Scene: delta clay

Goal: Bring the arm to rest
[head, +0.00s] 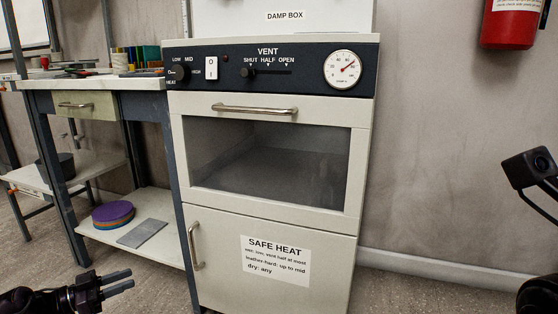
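My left gripper (118,284) is at the lower left of the head view, low in front of the workbench and left of the cabinet. Its two dark fingers point right with a gap between them, and nothing shows between them. Part of my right arm (535,185) shows at the right edge, in front of the bare wall. My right gripper's fingers cannot be made out. The damp box cabinet (355,170) stands in the middle, with its window door and lower door both shut. Neither arm touches it.
A workbench (150,84) with tools on top and a drawer (88,104) stands at the left. Its lower shelf (160,212) holds a purple disc stack (113,214) and a grey slab (142,234). A red extinguisher (508,28) hangs at the upper right. Floor right of the cabinet is clear.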

